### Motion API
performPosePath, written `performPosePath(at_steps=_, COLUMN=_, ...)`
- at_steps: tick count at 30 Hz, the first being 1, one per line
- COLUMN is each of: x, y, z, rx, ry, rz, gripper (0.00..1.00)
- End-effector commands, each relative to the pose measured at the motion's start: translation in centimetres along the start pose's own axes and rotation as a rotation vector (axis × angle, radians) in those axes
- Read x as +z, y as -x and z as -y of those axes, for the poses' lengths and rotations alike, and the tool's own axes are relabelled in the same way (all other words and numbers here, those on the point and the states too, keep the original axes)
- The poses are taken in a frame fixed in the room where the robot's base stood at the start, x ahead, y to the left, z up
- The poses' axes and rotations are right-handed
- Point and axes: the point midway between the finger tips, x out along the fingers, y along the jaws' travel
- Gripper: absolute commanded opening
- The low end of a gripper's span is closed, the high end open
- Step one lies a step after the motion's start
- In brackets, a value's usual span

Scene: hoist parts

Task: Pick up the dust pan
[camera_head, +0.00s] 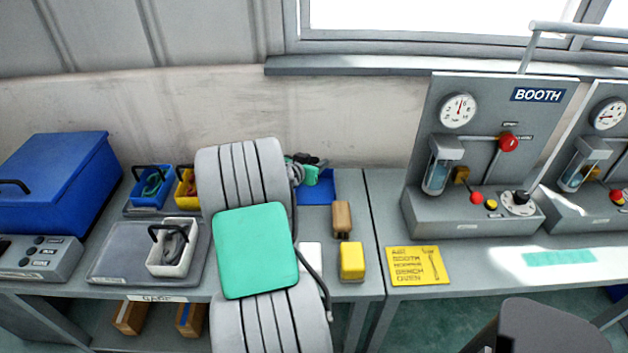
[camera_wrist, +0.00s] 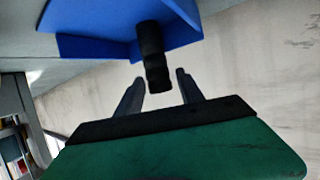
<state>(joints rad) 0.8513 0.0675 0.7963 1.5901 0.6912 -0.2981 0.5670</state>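The blue dust pan (camera_wrist: 110,40) fills the top of the wrist view. Its black handle (camera_wrist: 153,55) points toward my gripper (camera_wrist: 159,82). My gripper is open, with one finger on each side of the handle's end and a narrow gap visible on both sides. In the head view, a flat blue piece (camera_head: 318,188), seemingly the pan, shows at the back of the left bench. My gripper (camera_head: 311,168) is beside it, mostly hidden behind my own arm. The handle cannot be made out there.
A wooden-handled brush (camera_head: 342,218) and a yellow block (camera_head: 352,261) stand on the bench in front of the pan. A blue toolbox (camera_head: 55,175), small bins (camera_head: 152,187) and a white caddy (camera_head: 172,255) are at left. The wall is close behind; a gauge panel (camera_head: 480,150) stands right.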

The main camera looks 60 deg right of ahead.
Motion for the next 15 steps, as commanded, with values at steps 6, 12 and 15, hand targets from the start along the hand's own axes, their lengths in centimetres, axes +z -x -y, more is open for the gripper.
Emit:
performPosePath(at_steps=6, x=-0.01, y=0.04, z=0.03, rx=0.000, ry=0.000, rz=0.000, gripper=0.26)
performPosePath(at_steps=12, x=-0.01, y=0.05, z=0.03, rx=0.000, ry=0.000, rz=0.000, gripper=0.09)
performPosePath(at_steps=15, x=-0.01, y=0.05, z=0.04, rx=-0.001, ry=0.000, rz=0.000, gripper=0.01)
